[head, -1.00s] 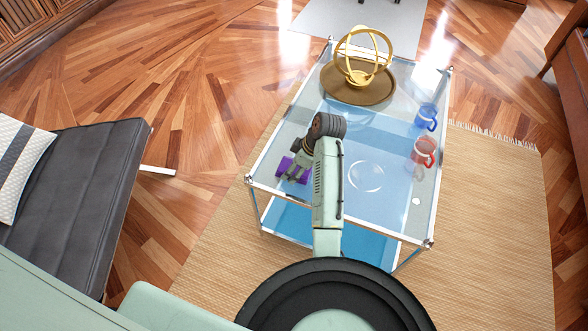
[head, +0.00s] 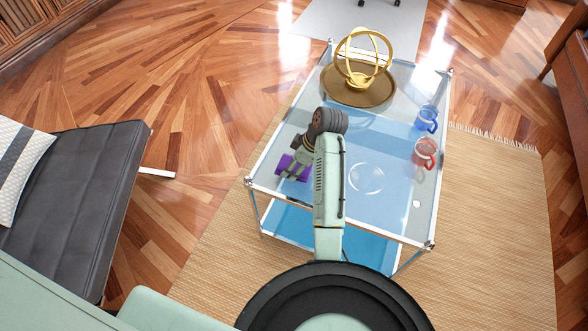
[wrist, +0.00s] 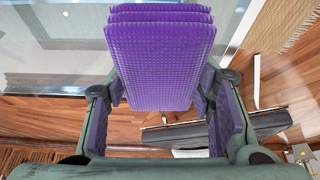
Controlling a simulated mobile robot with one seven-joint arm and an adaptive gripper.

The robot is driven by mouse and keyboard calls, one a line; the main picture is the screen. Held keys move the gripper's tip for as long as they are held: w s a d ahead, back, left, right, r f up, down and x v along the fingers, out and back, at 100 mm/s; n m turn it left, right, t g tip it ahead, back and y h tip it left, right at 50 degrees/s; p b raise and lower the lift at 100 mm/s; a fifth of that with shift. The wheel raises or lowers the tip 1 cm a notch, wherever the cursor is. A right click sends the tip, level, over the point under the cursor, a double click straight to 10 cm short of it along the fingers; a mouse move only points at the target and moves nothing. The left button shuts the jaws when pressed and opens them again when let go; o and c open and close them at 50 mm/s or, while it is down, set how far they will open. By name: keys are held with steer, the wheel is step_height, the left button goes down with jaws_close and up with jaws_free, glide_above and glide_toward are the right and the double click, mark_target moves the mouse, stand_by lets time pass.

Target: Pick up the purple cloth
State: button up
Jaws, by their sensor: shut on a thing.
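The purple cloth (head: 284,163) is at the left edge of the glass table in the head view, partly hidden by my gripper (head: 294,173). In the wrist view the cloth (wrist: 160,65) is a thick, folded, textured stack at the upper middle, between my fingers. My gripper is shut on it. Purple also shows along the inner sides of both fingers. I cannot tell whether the cloth touches the glass or is slightly above it.
The glass table (head: 335,225) also holds a round brown tray (head: 335,88) with a gold ring sculpture (head: 361,77), a blue mug (head: 427,118), a red mug (head: 425,153) and a clear round item (head: 366,178). A dark bench (head: 75,200) stands left, with open floor between.

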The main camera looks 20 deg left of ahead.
steer(key=shift+r, duration=0.75)
steer(key=s+d+r+p, duration=0.1)
steer(key=s+d+p, duration=0.1)
steer(key=s, duration=0.5)
steer(key=s+d+p, duration=0.2)
steer(key=s, duration=0.6)
steer(key=shift+s+d+r, duration=0.15)
steer(key=shift+d+r, duration=0.2)
steer(key=o, duration=0.6)
steer(key=c, duration=0.5)
